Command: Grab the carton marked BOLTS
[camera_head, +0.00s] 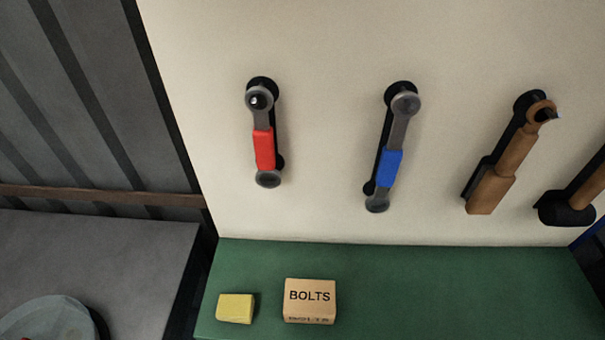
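The carton marked BOLTS (310,301) is a small tan box near the front of the green bench top (450,290). Its label shows in dark letters on the top and again on the front face, which is partly cut by shadow. It sits flat on the green surface, a little right of a yellow block. Neither of my grippers shows in the head view.
The yellow block (235,308) lies just left of the carton. Wrenches with red (264,149) and blue (389,168) grips and brown-handled tools (497,180) hang on the pale board (330,120). A grey surface (100,260) with a round object (50,318) is at left. The green top is clear right of the carton.

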